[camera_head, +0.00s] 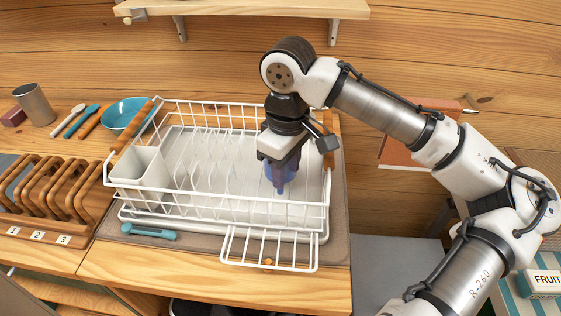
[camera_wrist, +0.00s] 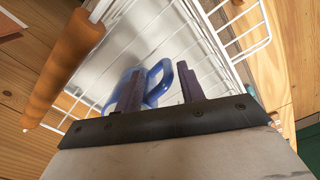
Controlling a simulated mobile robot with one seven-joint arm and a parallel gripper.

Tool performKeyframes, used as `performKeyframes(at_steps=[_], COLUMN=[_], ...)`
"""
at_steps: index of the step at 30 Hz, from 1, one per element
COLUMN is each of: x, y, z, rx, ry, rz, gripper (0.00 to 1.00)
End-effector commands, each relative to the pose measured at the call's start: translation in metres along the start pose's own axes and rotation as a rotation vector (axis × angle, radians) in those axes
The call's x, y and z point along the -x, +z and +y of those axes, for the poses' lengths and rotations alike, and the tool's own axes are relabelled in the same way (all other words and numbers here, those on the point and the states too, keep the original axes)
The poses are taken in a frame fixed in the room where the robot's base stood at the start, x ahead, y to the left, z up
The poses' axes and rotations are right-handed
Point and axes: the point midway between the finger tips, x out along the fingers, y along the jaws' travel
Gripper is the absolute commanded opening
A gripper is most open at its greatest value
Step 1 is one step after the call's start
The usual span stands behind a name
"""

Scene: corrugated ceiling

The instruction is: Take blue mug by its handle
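The blue mug (camera_head: 270,172) is at the right end of the white wire dish rack (camera_head: 220,199), largely hidden beneath my gripper (camera_head: 281,188) in the head view. In the wrist view the mug's blue body (camera_wrist: 119,84) shows behind the left finger. Its looped blue handle (camera_wrist: 166,68) shows between the two dark fingers. My gripper (camera_wrist: 158,90) points down into the rack and its fingers are apart. I see a gap on the right between the handle and the right finger. Whether the left finger touches the mug is unclear.
The rack's wooden grip (camera_wrist: 66,65) and wire sides stand close around my gripper. A white cutlery holder (camera_head: 140,167) is at the rack's left end. A teal bowl (camera_head: 122,113) and a metal cup (camera_head: 34,103) are farther left. A wall shelf (camera_head: 250,9) hangs above.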

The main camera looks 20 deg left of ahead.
Motion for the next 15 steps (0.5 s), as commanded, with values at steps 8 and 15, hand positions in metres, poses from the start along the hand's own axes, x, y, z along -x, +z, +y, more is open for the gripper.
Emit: performKeyframes(at_steps=[8,15], x=[-0.035,-0.050], y=[-0.006,-0.007], z=[-0.002,-0.002], rx=[0.000,0.000], ry=[0.000,0.001], rz=[-0.003,0.000], gripper=[0.39,0.39])
